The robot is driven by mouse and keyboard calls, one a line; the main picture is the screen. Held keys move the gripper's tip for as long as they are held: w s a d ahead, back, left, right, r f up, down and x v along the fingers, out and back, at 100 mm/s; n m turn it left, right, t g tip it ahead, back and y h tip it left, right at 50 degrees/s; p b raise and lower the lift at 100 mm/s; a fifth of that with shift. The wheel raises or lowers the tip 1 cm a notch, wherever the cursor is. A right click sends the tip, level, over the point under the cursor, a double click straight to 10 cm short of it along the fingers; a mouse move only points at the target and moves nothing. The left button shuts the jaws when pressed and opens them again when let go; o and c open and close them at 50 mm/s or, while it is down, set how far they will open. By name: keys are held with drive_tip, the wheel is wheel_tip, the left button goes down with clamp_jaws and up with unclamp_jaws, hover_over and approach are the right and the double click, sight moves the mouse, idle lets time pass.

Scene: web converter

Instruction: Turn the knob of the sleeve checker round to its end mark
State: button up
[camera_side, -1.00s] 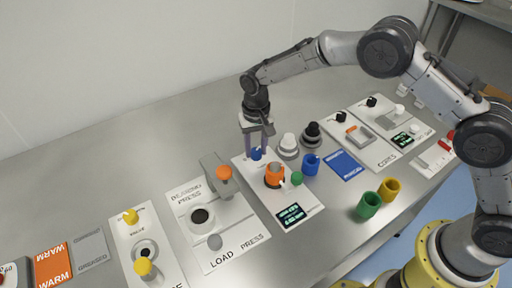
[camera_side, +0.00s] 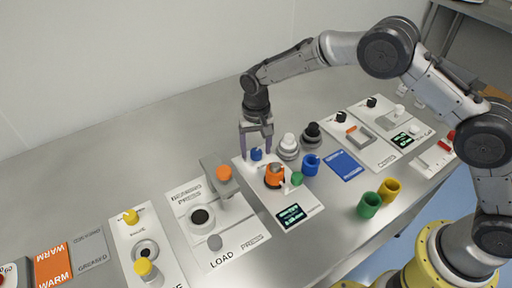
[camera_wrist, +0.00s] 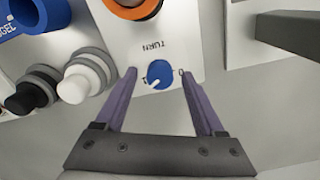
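The sleeve checker is a white panel (camera_side: 309,203) with a dark display, a green button and an orange sleeve (camera_side: 274,170) on it. Its blue knob (camera_side: 256,154) sits at the panel's far end; in the wrist view the knob (camera_wrist: 159,74) is beside the word TURN. The knob's white pointer line points to the lower left, near a small mark; another mark is at its right. My gripper (camera_side: 257,153) is open above the knob. In the wrist view its purple fingers (camera_wrist: 158,70) are on either side of the knob, apart from it.
A bearing press (camera_side: 223,181) with an orange top stands left of the checker. White (camera_side: 289,142) and black plungers on grey bases and a blue sleeve (camera_side: 311,165) stand at its right. Green (camera_side: 369,204) and yellow sleeves are at the near right.

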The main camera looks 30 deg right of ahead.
sight(256, 151)
wheel_tip(256, 151, up, 14)
idle(0.6)
drive_tip(key=shift+f, duration=0.1)
